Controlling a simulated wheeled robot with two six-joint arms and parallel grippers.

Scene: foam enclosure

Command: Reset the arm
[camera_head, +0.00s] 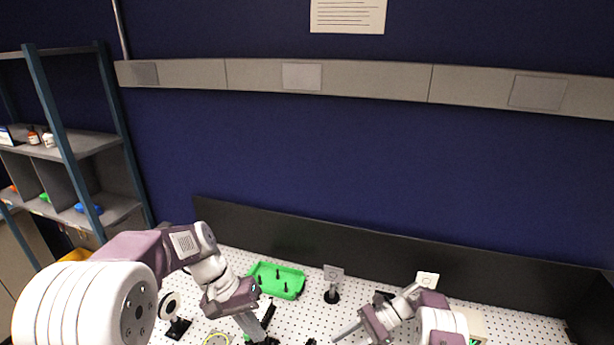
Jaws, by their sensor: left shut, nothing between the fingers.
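My left arm comes in from the left, and its gripper (254,326) points down over the white perforated board (232,257). The left gripper is shut with nothing held. My right gripper (348,331) points down and left over the same board at the lower right. Its fingertips lie near the bottom edge of the picture, and I cannot tell whether it is open or shut.
A green tray (291,271) with small black pegs stands behind the left gripper. A small post-mounted plate (333,284) stands between the arms. A round optic on a black base (170,306) is beside my left arm. A shelf (85,143) stands at left.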

